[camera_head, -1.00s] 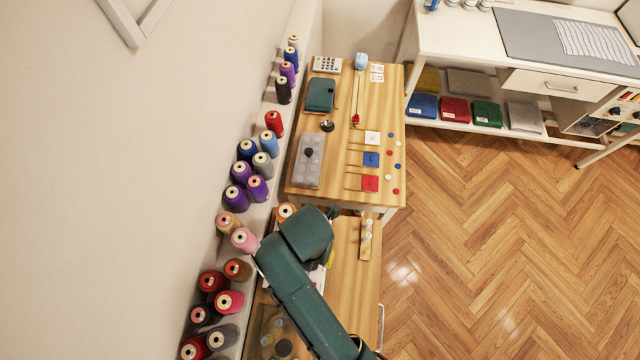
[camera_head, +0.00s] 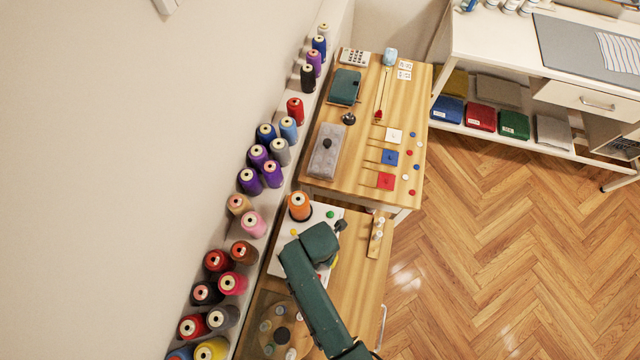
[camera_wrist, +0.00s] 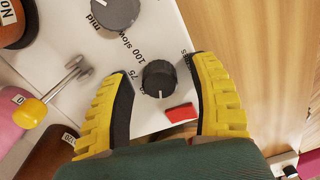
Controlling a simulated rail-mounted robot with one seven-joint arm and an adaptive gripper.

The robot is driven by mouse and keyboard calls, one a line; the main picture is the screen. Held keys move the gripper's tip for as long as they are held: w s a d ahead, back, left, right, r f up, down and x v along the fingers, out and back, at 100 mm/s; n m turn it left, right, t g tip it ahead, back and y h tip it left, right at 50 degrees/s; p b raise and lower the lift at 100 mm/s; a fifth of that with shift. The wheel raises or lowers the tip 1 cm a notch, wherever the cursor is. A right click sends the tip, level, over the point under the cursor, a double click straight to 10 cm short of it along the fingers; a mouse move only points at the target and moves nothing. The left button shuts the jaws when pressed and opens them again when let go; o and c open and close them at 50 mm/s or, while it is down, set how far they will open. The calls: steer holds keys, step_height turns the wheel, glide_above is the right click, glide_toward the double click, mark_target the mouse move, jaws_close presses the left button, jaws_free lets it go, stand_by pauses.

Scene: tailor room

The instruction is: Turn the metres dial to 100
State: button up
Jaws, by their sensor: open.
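In the wrist view a small dark round dial (camera_wrist: 159,78) with a white pointer line sits on a white panel (camera_wrist: 152,118). The line points toward the bottom of the picture. Printed numbers 75 and 100 show at its upper left; a word at its upper right is partly covered. My gripper (camera_wrist: 158,70) is open, with one yellow, black-padded finger on each side of the dial and visible gaps between. In the head view the white panel (camera_head: 290,262) is partly hidden by my arm, and the dial cannot be made out.
A larger grey dial (camera_wrist: 115,12) marked mid and slow is above in the wrist view. A red piece (camera_wrist: 181,113) lies close beside the small dial. A metal rod with a yellow knob (camera_wrist: 33,112) stands at left. An orange spool (camera_head: 299,206) stands on the panel.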

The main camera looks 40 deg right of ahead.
jaws_close()
